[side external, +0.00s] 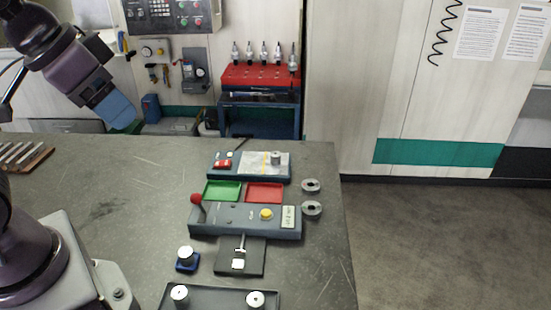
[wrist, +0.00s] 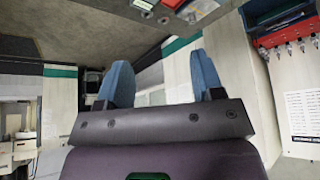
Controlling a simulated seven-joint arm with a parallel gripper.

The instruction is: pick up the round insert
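Several small round metal pieces show in the side external view, and I cannot tell which one is the round insert. One silver cylinder (side external: 186,254) sits on a small blue block. Two more, a left cylinder (side external: 179,292) and a right cylinder (side external: 255,298), stand in the dark tray (side external: 218,293) at the front. Two grey ring-like pieces, the far one (side external: 310,186) and the near one (side external: 312,208), lie at the table's right. My gripper (side external: 120,113) is raised at the back left, far from them all. In the wrist view its blue fingers (wrist: 162,80) are apart with nothing between.
A grey fixture (side external: 245,221) with a red knob stands mid-table, with a green tray (side external: 222,191) and a red tray (side external: 265,193) behind it. A plate fixture (side external: 222,174) stands farther back. A dark pad (side external: 253,262) lies in front. The table's left middle is clear.

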